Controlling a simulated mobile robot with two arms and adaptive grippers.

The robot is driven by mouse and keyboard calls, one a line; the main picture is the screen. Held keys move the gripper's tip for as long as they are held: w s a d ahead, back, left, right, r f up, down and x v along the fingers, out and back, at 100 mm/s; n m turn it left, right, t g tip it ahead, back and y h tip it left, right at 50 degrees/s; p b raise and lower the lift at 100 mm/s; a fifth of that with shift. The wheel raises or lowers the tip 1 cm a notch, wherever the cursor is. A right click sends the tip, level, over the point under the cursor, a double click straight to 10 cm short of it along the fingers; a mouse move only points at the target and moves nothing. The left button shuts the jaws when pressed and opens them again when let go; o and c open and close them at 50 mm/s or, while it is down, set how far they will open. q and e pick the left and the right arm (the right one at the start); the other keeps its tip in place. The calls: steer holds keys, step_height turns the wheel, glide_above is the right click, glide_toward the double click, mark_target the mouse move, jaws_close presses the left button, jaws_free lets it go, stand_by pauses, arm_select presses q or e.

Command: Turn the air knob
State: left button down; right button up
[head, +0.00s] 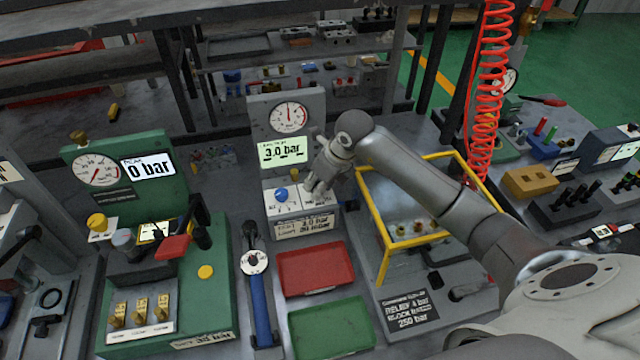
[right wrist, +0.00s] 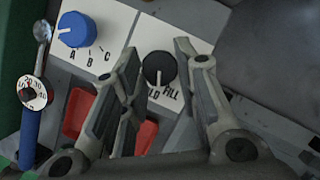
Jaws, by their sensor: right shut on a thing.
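A grey panel (head: 258,102) stands in the middle of the bench in the head view, with a dial gauge (head: 288,117) and a display (head: 282,151) reading 3.0 bar. Its sloped base carries a blue knob (head: 281,193), marked A, B, C in the right wrist view (right wrist: 76,29). Beside it is a black knob (right wrist: 159,69) with a white line, above lettering that reads FILL and a partly hidden word. My right gripper (head: 314,190) is at this base. Its fingers (right wrist: 158,62) are closed around the black knob, which they hide in the head view. My left gripper is out of view.
A red tray (head: 316,270) and a green tray (head: 332,328) lie in front of the panel. A blue-handled tool (head: 262,308) lies left of them. A yellow frame (head: 378,245) stands right, beneath my right arm. A green gauge unit (head: 205,330) stands left.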

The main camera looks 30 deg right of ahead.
steer(key=shift+a+m+h+b, duration=0.15)
steer(key=shift+m+h+b, duration=0.55)
steer(key=shift+m, duration=1.5)
steer(key=o, duration=1)
steer(key=v, duration=1.2)
steer(key=shift+s+a, duration=0.15)
steer(key=shift+s, duration=0.05)
